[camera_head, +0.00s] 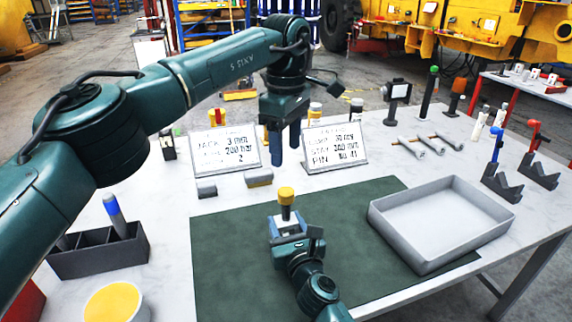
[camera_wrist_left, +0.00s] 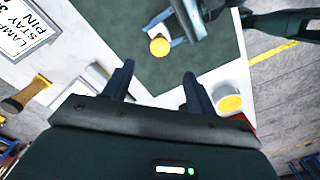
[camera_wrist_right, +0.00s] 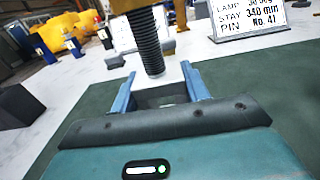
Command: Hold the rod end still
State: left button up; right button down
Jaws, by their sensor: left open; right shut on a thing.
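The rod end is a pale grey block (camera_head: 286,229) on the green mat, with a dark threaded rod (camera_wrist_right: 147,42) standing up from it under a yellow cap (camera_head: 286,195). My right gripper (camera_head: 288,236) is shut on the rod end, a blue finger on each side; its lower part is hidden. The yellow cap also shows from above in the left wrist view (camera_wrist_left: 159,47). My left gripper (camera_head: 283,146) is open and empty, fingers pointing down, above and behind the cap and apart from it.
A grey tray (camera_head: 385,222) lies on the right of the green mat (camera_head: 225,270). Two lettered signs (camera_head: 335,146) and small grey blocks (camera_head: 259,178) stand behind. A dark bin (camera_head: 95,258) and a yellow-topped tub (camera_head: 112,303) are at left. V-blocks (camera_head: 502,186) stand at right.

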pick_arm(q)
jog(key=shift+r, duration=0.65)
pick_arm(e)
jog(key=c, duration=0.6)
grip_release()
jog(key=shift+c, duration=0.2)
jog(key=p+v, duration=0.1)
jog(key=v, duration=0.6)
jog(key=shift+s+d, duration=0.15)
jog(key=shift+s, duration=0.1)
pick_arm(q)
jog(key=shift+r, duration=0.45)
